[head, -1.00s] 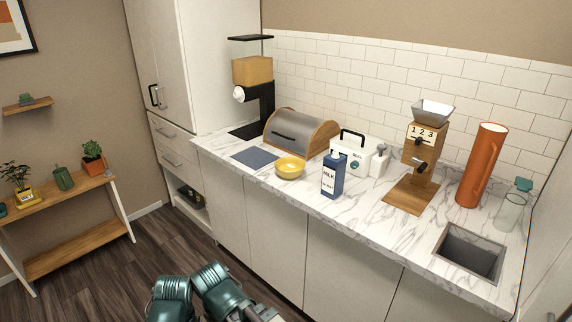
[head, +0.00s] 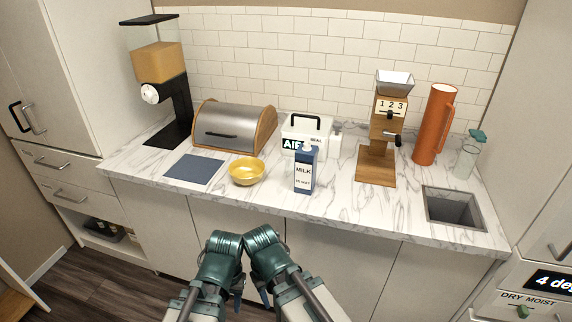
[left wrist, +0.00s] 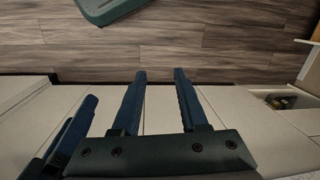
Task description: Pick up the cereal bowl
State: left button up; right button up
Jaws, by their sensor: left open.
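The yellow cereal bowl (head: 246,172) sits upright on the marble counter, left of the blue-and-white milk carton (head: 305,170) and in front of the bread box. My left gripper (head: 238,298) is low in front of the cabinet doors, below the counter and well apart from the bowl. Its two blue fingers (left wrist: 160,73) are spread and empty in the left wrist view, over the floor. My right gripper (head: 265,297) hangs close beside it. Its blue fingers show partly at the left of the left wrist view (left wrist: 72,122), and their opening is unclear. The bowl is outside the left wrist view.
A bread box (head: 233,125) stands behind the bowl and a blue-grey mat (head: 195,168) lies to its left. A cereal dispenser (head: 160,80), white box (head: 306,135), wooden grinder (head: 380,140) and orange jug (head: 435,125) line the back. The counter's front edge (head: 290,212) lies between grippers and bowl.

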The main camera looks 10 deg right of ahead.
aim_at(245, 170)
jog(key=i+j+z, duration=0.15)
jog(key=j+z, duration=0.15)
jog(key=i+j+z, duration=0.25)
jog(key=j, duration=0.2)
jog(key=j+z, duration=0.3)
